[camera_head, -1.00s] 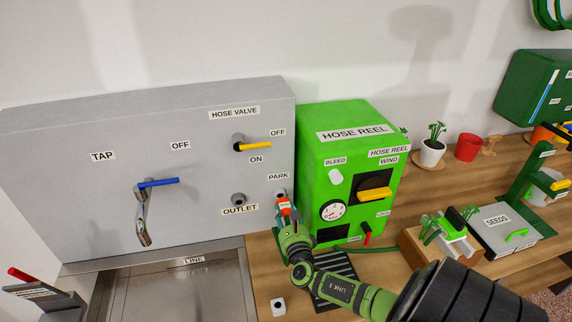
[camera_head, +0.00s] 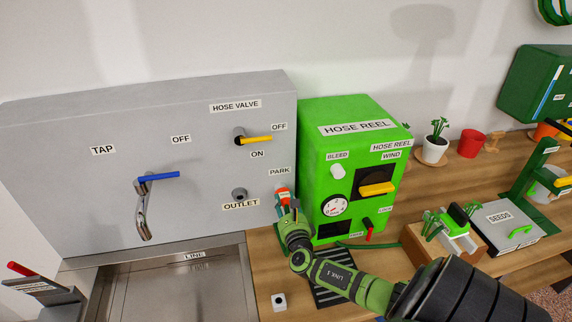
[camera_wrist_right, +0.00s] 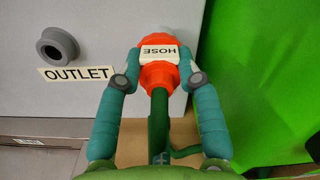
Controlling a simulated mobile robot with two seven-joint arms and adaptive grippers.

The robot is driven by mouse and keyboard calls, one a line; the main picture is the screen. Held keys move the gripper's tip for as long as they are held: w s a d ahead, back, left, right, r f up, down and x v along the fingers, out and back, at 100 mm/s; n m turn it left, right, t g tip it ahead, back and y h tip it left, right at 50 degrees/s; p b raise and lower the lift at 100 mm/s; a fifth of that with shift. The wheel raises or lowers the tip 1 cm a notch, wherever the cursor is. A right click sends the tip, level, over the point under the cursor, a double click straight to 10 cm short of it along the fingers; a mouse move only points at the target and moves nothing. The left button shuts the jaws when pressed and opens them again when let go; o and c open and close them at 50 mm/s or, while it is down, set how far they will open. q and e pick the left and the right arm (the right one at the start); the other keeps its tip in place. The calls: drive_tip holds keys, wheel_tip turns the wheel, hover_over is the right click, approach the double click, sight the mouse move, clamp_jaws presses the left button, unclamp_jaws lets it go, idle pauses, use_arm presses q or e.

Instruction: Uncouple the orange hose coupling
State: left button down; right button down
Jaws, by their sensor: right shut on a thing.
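The orange hose coupling (camera_wrist_right: 159,72), with a white HOSE label, is at the grey panel below the PARK sign, and it also shows in the head view (camera_head: 283,196). Its front end meets a pale fitting (camera_wrist_right: 165,37) on the panel; I cannot tell whether it is locked on. A green hose (camera_wrist_right: 158,125) runs back from it between my fingers. My right gripper (camera_wrist_right: 160,68) is shut on the coupling, one teal finger on each side. The bare outlet (camera_wrist_right: 57,46) is left of it, also in the head view (camera_head: 239,194). My left gripper is not in view.
The green hose reel box (camera_head: 340,160) stands close to the right of the coupling. The hose valve's yellow lever (camera_head: 256,140) is above the outlet. A steel sink (camera_head: 170,285) lies below the panel, and the wooden bench (camera_head: 262,262) is beside it.

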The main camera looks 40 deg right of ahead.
drive_tip(key=shift+w+d, duration=0.2)
drive_tip(key=shift+w, duration=0.15)
drive_tip(key=c, duration=0.8)
unclamp_jaws()
drive_tip(key=shift+o, duration=0.2)
drive_tip(key=shift+s, duration=0.1)
drive_tip(key=shift+s+a, duration=0.25)
drive_tip(key=v, duration=1.1)
drive_tip(key=shift+s, duration=0.15)
